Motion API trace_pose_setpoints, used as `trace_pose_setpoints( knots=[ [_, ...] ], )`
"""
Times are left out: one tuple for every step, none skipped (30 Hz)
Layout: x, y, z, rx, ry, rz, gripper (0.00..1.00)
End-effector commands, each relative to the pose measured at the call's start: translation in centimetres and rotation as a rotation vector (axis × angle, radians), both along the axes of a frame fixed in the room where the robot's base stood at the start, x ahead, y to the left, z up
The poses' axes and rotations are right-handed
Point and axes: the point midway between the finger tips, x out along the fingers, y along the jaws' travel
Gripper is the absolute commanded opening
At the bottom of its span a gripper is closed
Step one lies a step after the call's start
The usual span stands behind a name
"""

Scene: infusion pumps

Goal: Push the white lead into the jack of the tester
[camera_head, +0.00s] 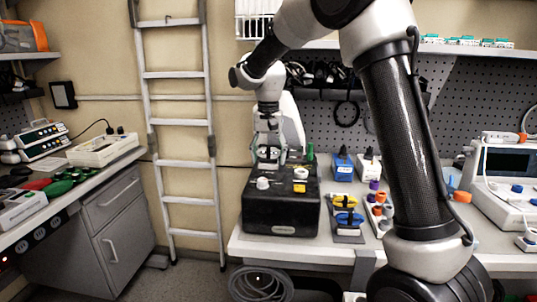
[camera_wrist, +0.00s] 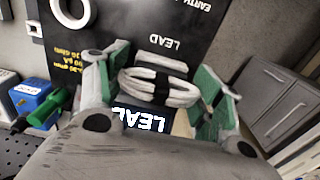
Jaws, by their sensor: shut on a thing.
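The tester (camera_head: 282,212) is a black box on the bench; its dark top panel (camera_wrist: 215,20) with "LEAD" and "EARTH" lettering fills the upper wrist view. My gripper (camera_head: 268,158) is over the tester's back left part. In the wrist view my gripper (camera_wrist: 160,78) has its green-padded fingers on either side of the white lead (camera_wrist: 158,88), a bundled white coil with a dark band. It is shut on this lead. A dark "LEAD" label (camera_wrist: 140,119) shows just below the coil. I cannot see the jack or whether the lead touches it.
A green plug (camera_head: 310,152) stands at the tester's back right. Blue (camera_head: 343,168) and white (camera_head: 369,167) boxes stand behind a holder with yellow and blue items (camera_head: 347,217). A ladder (camera_head: 180,130) leans on the wall at left. A grey cabinet (camera_head: 118,210) stands left.

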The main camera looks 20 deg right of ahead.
Motion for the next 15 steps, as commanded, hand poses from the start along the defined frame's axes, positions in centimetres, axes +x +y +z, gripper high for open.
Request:
trace_pose_setpoints(
  knots=[
    [0.00,0.00,-0.04,0.000,0.000,0.000,0.43],
    [0.00,0.00,-0.06,0.000,0.000,0.000,0.43],
    [0.00,0.00,-0.07,0.000,0.000,0.000,0.43],
    [0.01,0.00,-0.07,0.000,0.000,0.000,0.43],
    [0.01,0.01,-0.07,0.000,0.000,0.000,0.43],
    [0.01,0.01,-0.07,0.000,0.000,0.000,0.43],
    [0.01,0.01,-0.07,0.000,0.000,0.000,0.43],
    [0.01,0.01,-0.07,0.000,0.000,0.000,0.43],
    [0.01,0.01,-0.07,0.000,-0.001,0.000,0.43],
    [0.01,0.01,-0.06,0.000,-0.001,0.000,0.69],
    [0.01,0.01,-0.06,0.000,-0.001,0.000,0.74],
    [0.01,0.01,-0.06,0.000,-0.001,0.000,0.81],
    [0.01,0.01,-0.06,0.000,-0.001,0.000,0.87],
    [0.02,0.00,-0.06,0.001,-0.001,0.000,0.92],
    [0.02,0.00,-0.05,0.001,-0.001,0.000,0.92]
  ],
)
